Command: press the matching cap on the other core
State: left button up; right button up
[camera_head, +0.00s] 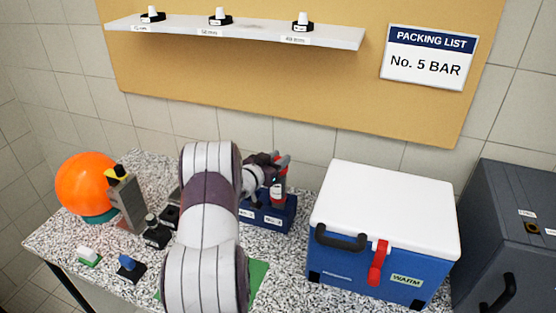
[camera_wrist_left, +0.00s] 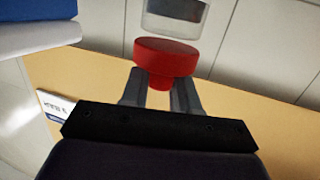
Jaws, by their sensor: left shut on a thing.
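My left gripper (camera_head: 276,170) is shut on a red-topped piece above the blue block at the back of the table. In the left wrist view the red cap-like piece (camera_wrist_left: 165,57) sits between the fingertips. A clear-sided cylinder (camera_wrist_left: 175,16) shows right beside its wide face; I cannot tell whether they touch. In the head view a pale cylinder with a red band (camera_head: 277,194) shows below the fingers, at the blue labelled block (camera_head: 268,217). I cannot tell which piece is the core. My right gripper is out of view.
A blue cooler with a white lid (camera_head: 385,195) stands right of the block, a dark case (camera_head: 515,235) beyond it. Left are an orange ball (camera_head: 92,184), a grey post (camera_head: 128,205) and small dark stands (camera_head: 156,236). A shelf (camera_head: 250,33) and packing list (camera_head: 430,57) are above.

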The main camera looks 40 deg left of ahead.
pick_arm(q)
jog(key=shift+f+b, duration=0.75)
jog(key=shift+f, duration=0.25)
jog(key=shift+r+p, duration=0.5)
jog(key=shift+r, duration=0.2)
jog(key=shift+f+b, duration=0.7)
jog(key=shift+f, duration=0.15)
dwell(1.1)
jog(key=o, duration=1.1)
jog(key=s+b, duration=0.1)
jog(key=s, duration=0.3)
jog(key=s+r+b, duration=0.1)
jog(key=s, duration=0.3)
jog(key=s+r+b, duration=0.1)
jog(key=s, duration=0.3)
jog(key=shift+s+d, duration=0.25)
